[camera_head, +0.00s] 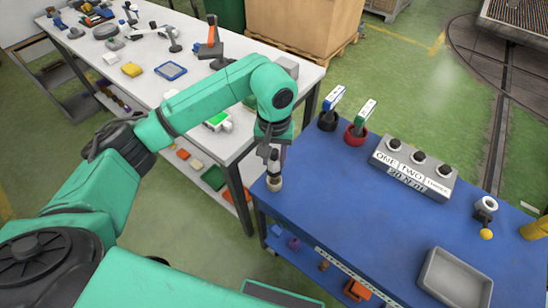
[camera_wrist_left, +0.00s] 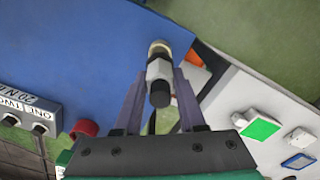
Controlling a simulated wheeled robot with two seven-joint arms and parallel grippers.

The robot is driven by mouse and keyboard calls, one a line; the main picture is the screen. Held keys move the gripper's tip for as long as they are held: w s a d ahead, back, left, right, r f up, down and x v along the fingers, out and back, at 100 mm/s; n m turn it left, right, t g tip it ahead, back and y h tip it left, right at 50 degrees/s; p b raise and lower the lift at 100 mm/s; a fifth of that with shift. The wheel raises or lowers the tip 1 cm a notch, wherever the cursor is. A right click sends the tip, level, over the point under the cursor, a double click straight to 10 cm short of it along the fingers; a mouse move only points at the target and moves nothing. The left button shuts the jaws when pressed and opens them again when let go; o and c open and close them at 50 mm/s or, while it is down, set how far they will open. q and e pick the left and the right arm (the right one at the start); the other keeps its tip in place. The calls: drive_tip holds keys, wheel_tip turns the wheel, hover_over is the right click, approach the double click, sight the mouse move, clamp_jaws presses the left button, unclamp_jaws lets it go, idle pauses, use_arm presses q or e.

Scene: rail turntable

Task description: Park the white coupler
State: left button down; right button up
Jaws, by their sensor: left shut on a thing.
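My left gripper (camera_head: 272,156) points down over the left corner of the blue table (camera_head: 330,190). It is shut on a small coupler, which has a white hexagonal body (camera_wrist_left: 159,69), a black near end and a cream or brass-coloured far end. In the head view its cream end (camera_head: 274,184) shows below the fingers, at the table corner. I cannot tell whether it touches the tabletop. In the left wrist view the coupler sits between the fingers (camera_wrist_left: 158,88). My right gripper is out of view.
The table's middle is clear. A white table (camera_head: 290,80) stands left.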

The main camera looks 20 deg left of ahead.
sight(274, 152)
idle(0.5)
use_arm(q)
drive_tip(key=shift+b, duration=0.3)
drive_tip(key=shift+f+b, duration=2.1)
drive_tip(key=shift+b, duration=0.05)
drive_tip(key=shift+c, duration=2.1)
unclamp_jaws()
wheel_tip(274, 152, up, 9)
drive_tip(key=shift+b, duration=1.15)
wheel_tip(274, 152, up, 6)
drive_tip(key=shift+f+p, duration=0.2)
drive_tip(key=shift+p, duration=0.35)
